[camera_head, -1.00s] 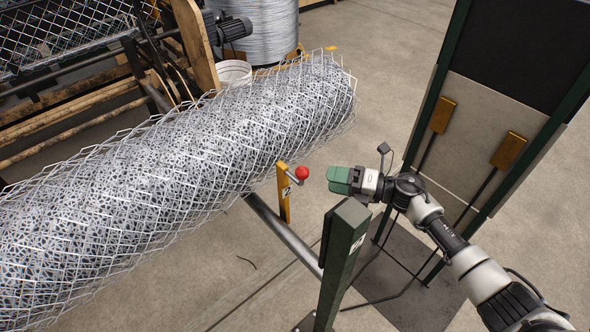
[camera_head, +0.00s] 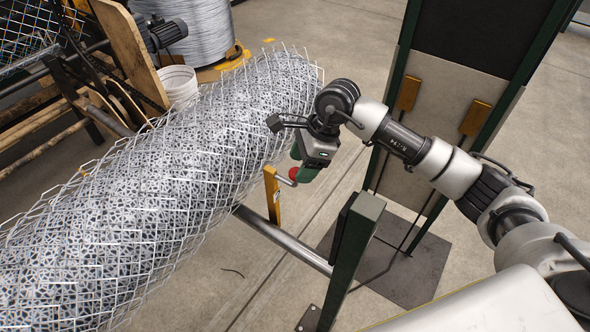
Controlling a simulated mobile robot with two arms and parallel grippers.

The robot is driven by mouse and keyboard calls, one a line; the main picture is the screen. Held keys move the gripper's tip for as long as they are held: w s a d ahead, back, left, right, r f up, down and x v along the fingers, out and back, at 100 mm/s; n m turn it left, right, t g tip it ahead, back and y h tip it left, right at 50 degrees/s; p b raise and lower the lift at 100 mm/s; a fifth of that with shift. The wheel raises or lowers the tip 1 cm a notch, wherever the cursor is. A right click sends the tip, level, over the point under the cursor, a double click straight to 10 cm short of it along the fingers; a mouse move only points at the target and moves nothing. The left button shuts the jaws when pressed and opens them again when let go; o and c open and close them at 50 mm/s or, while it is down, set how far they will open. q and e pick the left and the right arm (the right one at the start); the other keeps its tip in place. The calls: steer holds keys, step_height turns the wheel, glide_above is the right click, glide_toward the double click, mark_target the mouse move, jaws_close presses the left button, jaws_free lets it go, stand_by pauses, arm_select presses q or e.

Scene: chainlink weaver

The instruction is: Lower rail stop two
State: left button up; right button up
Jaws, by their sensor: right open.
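The rail stop is a yellow upright plate (camera_head: 272,198) standing on the grey rail, with a short lever ending in a red ball knob (camera_head: 293,174). The plate is upright. My right gripper (camera_head: 301,168) points down at the knob, its green fingers close to it. The fingers partly cover the knob, and I cannot tell whether they touch it. The right gripper is open. My left gripper is out of view.
A large chain-link mesh roll (camera_head: 160,190) lies just left of the stop. A dark green post (camera_head: 352,255) stands at the front end of the grey rail (camera_head: 285,240). A tall panel (camera_head: 450,90) stands behind my right arm. A white bucket (camera_head: 178,84) is beyond the roll.

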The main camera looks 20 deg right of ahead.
steer(key=shift+x, duration=1.8)
jaws_close()
